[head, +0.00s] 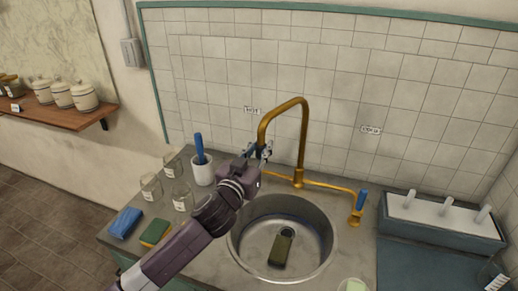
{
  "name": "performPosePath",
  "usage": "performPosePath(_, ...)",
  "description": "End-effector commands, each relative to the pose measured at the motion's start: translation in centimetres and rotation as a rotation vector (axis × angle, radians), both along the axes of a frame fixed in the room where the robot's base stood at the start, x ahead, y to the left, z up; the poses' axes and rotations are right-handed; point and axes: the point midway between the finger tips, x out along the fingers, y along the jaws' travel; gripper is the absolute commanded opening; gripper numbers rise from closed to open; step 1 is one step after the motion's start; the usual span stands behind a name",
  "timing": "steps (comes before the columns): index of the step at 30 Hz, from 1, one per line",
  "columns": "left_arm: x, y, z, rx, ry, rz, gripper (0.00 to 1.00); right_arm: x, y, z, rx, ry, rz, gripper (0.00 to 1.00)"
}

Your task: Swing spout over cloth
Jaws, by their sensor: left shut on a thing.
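A brass gooseneck spout (303,130) rises from the back edge of the round steel sink (328,248) and arches to the left, its outlet end pointing down. My left gripper (262,152) is at that outlet end and is shut on the spout; the fingers partly hide the outlet. A dark olive, folded cloth-like piece (280,252) lies in the bottom of the sink, to the right of and below the outlet in the picture. I cannot tell for sure whether it is the cloth. My right gripper is not in view.
A blue-handled brass tap (360,205) stands right of the sink. To the left are a white cup (202,170) with a blue handle in it, several glass jars (182,197), a blue block (126,222) and a green-yellow sponge (156,232). A rack (440,222) is at right.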

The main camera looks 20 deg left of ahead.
Motion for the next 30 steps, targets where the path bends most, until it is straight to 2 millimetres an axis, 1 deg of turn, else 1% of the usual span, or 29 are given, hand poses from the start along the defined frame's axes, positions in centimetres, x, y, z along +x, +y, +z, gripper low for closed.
performPosePath(1, -0.2, -0.7, -0.1, -0.011, 0.001, 0.023, 0.00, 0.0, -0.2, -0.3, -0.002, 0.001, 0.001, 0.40)
performPosePath(2, -0.2, -0.7, -0.1, -0.005, -0.001, 0.019, 0.00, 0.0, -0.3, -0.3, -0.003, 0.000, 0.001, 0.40)
performPosePath(5, -0.4, -1.7, 0.0, -0.004, -0.002, 0.015, 0.00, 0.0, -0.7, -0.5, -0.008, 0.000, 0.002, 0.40)
performPosePath(9, -0.8, -3.3, 0.0, -0.005, -0.003, 0.013, 0.00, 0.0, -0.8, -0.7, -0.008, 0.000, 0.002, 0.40)
performPosePath(11, -1.0, -4.0, 0.0, -0.004, -0.003, 0.012, 0.00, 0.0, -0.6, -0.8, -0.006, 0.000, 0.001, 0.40)
performPosePath(15, -1.2, -5.7, 0.0, -0.005, -0.003, 0.011, 0.00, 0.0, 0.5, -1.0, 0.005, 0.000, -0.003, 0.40)
performPosePath(18, -1.3, -6.6, 0.1, -0.003, -0.004, 0.012, 0.00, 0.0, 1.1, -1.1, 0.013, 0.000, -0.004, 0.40)
performPosePath(24, -1.3, -7.6, 0.1, -0.001, -0.003, 0.012, 0.00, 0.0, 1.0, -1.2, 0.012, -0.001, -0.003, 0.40)
performPosePath(30, -1.3, -7.8, 0.1, 0.000, -0.003, 0.012, 0.00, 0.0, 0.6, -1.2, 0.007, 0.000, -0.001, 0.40)
